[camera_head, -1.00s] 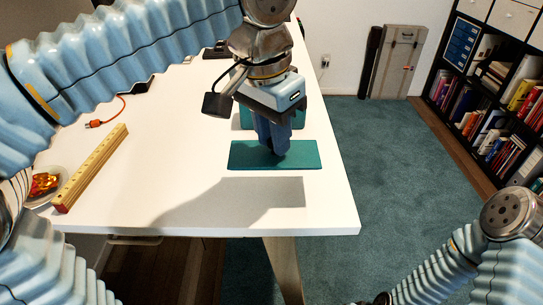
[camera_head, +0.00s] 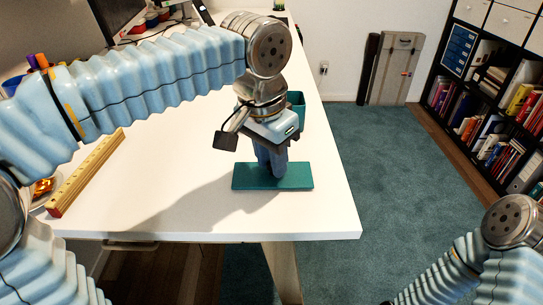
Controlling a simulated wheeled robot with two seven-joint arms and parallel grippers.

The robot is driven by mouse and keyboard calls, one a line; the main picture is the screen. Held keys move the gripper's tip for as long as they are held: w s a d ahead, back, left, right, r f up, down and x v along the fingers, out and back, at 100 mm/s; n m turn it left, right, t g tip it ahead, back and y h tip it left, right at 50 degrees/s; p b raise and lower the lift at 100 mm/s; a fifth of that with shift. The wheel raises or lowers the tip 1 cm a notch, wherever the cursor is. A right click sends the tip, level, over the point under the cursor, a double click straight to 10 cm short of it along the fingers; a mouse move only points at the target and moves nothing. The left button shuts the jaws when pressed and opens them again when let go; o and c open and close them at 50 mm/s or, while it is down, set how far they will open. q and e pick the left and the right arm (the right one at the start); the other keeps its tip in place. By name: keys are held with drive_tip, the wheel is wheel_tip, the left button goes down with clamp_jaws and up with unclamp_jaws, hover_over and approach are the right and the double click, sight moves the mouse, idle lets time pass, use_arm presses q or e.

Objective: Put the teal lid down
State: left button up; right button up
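The teal lid (camera_head: 300,181) is a flat rectangular slab, held level at the front right part of the white table. It looks to be at or very close to the tabletop; I cannot tell for sure whether it touches. My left gripper (camera_head: 271,172) comes down on it from above, its fingers together at the lid's middle and shut on it. The exact grip is hidden by the fingers. A teal box (camera_head: 297,103) stands on the table behind the gripper, partly hidden by my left arm. My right gripper is out of view; only part of that arm shows at the lower right.
The white table (camera_head: 200,215) is clear in front and to the left of the lid. A yellow wooden ruler (camera_head: 87,172) and a dish of orange-red pieces (camera_head: 43,187) lie at the left. The table's right edge is close to the lid. A bookshelf (camera_head: 500,95) stands at the right.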

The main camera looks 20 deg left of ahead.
sight(264, 180)
use_arm(q)
drive_tip(key=o, duration=0.3)
drive_tip(key=shift+o, duration=0.2)
drive_tip(key=shift+r, duration=0.15)
wheel_tip(264, 180, up, 12)
drive_tip(key=s+p, duration=0.1)
drive_tip(key=p, duration=0.2)
drive_tip(key=shift+s+a, duration=0.3)
drive_tip(key=shift+a, duration=0.15)
